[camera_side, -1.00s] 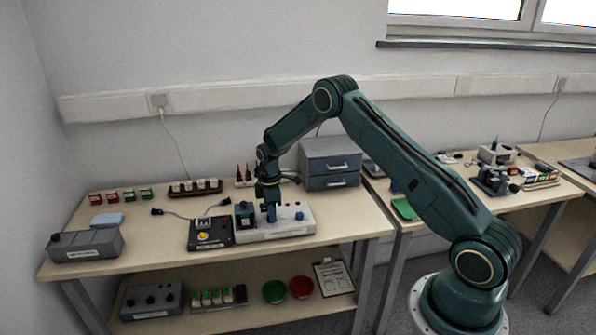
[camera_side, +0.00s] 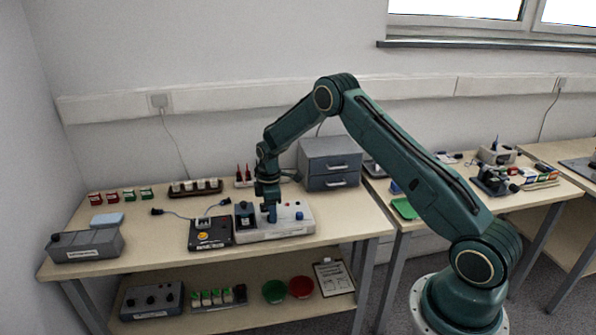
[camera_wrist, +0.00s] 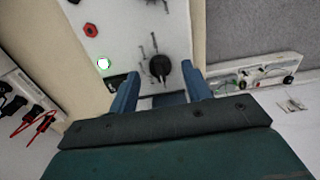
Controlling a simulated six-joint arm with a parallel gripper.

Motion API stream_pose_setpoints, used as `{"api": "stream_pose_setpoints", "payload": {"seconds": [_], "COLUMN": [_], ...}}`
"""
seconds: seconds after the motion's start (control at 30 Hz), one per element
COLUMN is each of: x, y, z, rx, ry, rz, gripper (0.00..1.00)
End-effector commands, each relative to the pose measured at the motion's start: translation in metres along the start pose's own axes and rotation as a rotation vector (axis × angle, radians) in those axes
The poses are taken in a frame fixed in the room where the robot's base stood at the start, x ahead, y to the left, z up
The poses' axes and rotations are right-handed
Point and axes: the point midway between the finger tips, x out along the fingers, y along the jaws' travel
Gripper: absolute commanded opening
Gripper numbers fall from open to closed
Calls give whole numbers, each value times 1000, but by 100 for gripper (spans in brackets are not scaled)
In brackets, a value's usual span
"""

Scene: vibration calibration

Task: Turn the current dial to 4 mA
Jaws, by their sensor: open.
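A black dial knob (camera_wrist: 160,67) with tick marks around it sits on a white panel in the wrist view. I take it as the current dial; its numbers are too small to read. My gripper (camera_wrist: 160,72) is open, with its two blue fingers on either side of the knob in the picture. I cannot tell whether they touch it. In the side view my gripper (camera_side: 270,216) points down over the white instrument box (camera_side: 282,234), and the dial is hidden there.
The panel also has a green-lit round light (camera_wrist: 103,64) and a red terminal (camera_wrist: 91,30). A black device (camera_side: 210,241) stands left of the box. A grey drawer unit (camera_side: 330,165) stands behind it to the right.

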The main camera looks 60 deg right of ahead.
Motion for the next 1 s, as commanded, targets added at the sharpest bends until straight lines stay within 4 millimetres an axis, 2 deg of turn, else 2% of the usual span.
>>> {"api": "stream_pose_setpoints", "payload": {"seconds": [0.27,0.7,1.0], "x": [-32,-105,-130], "y": [0,0,0], "z": [0,0,0], "rx": [0,-1,-1], "ry": [2,2,2], "rz": [3,4,3], "gripper": [49,49,49]}}
